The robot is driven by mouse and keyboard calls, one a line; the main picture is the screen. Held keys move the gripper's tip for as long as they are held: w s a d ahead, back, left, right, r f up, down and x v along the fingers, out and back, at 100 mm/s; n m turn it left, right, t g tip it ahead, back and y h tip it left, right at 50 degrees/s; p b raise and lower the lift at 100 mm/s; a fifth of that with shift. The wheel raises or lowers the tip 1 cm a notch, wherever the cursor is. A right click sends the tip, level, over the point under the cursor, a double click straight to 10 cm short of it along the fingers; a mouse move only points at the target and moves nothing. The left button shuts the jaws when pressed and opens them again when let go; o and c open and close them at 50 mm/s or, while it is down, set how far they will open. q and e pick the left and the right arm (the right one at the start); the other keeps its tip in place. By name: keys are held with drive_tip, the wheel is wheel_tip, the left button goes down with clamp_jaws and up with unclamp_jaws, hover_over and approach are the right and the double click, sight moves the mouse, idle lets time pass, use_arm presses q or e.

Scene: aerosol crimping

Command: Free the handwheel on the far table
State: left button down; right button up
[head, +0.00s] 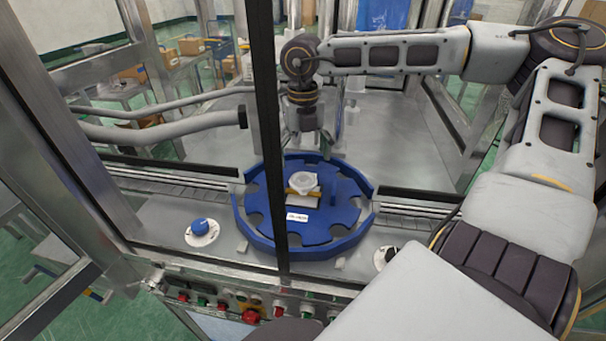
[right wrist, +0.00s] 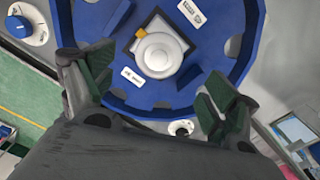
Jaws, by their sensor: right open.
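A round white part with a raised hub, seemingly the handwheel (head: 303,182), sits at the middle of a blue star-shaped disc (head: 262,207). In the right wrist view the white handwheel (right wrist: 160,52) lies over a squarish base with an orange piece (right wrist: 140,33) at its edge. My right gripper (head: 308,150) hangs above the disc, pointing down. In the wrist view its two fingers (right wrist: 155,92) are wide apart, with nothing between them, and the handwheel lies beyond the fingertips. My left gripper is not in view.
A dark upright post (head: 268,110) crosses in front of the disc. A blue knob (head: 200,226) is left of the disc and a dark knob (head: 384,256) right. A button panel (head: 250,304) runs along the front. Grey pipes (head: 170,131) reach in from the left.

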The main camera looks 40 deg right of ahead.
sight(303, 178)
drive_tip(key=shift+f, duration=3.35)
drive_tip(key=shift+c, duration=0.3)
drive_tip(key=c, duration=1)
